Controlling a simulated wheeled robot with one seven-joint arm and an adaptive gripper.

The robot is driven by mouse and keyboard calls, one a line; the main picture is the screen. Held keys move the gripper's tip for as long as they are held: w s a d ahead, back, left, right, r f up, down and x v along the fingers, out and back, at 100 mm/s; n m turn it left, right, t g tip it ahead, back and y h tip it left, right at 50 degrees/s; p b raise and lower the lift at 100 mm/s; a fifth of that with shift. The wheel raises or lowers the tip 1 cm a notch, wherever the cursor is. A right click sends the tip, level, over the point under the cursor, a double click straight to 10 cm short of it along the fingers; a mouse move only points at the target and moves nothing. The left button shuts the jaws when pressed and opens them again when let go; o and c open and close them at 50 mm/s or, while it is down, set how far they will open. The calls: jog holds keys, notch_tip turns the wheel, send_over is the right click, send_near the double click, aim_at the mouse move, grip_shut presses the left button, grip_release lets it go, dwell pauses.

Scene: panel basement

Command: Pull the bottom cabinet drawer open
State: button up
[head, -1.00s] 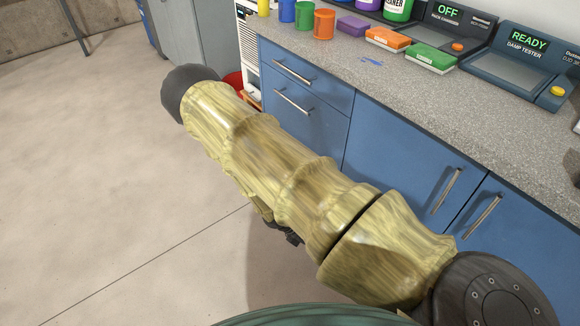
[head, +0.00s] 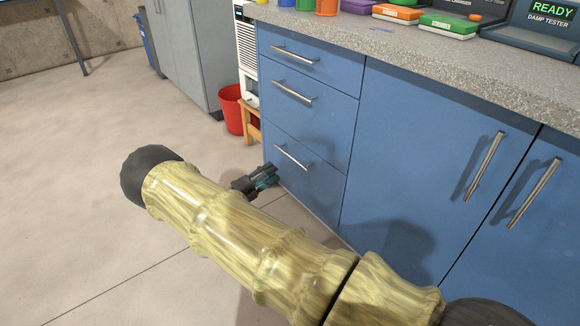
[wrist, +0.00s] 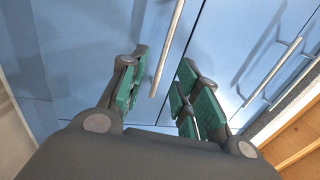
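The bottom drawer (head: 315,180) is the lowest of three blue drawer fronts at the cabinet's left end, and it looks shut. Its silver bar handle (head: 292,157) slants across the upper part of the front. My gripper (head: 272,174) is low at the drawer's left side, just below and left of the handle. In the wrist view my gripper (wrist: 162,72) has its green-padded fingers spread apart and empty. The bottom drawer's handle (wrist: 168,48) shows between the fingertips there. I cannot tell how far in front of them it is, and no touch is visible.
The middle drawer handle (head: 292,91) and top drawer handle (head: 295,54) are above. A red bucket (head: 233,108) and wooden stool (head: 250,120) stand left of the cabinet. Two-door cupboards (head: 430,150) are at right. The floor (head: 80,190) at left is clear.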

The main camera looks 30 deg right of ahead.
aim_at(290, 157)
jog(key=d+b, duration=0.1)
jog(key=d, duration=0.2)
jog(key=w+d+r+b, duration=0.1)
jog(key=d, duration=0.2)
jog(key=d+r+b, duration=0.1)
jog(key=d+b, duration=0.1)
jog(key=d, duration=0.2)
jog(key=shift+w+r, duration=0.2)
jog(key=shift+r, duration=0.05)
jog(key=shift+c, duration=0.5)
grip_shut()
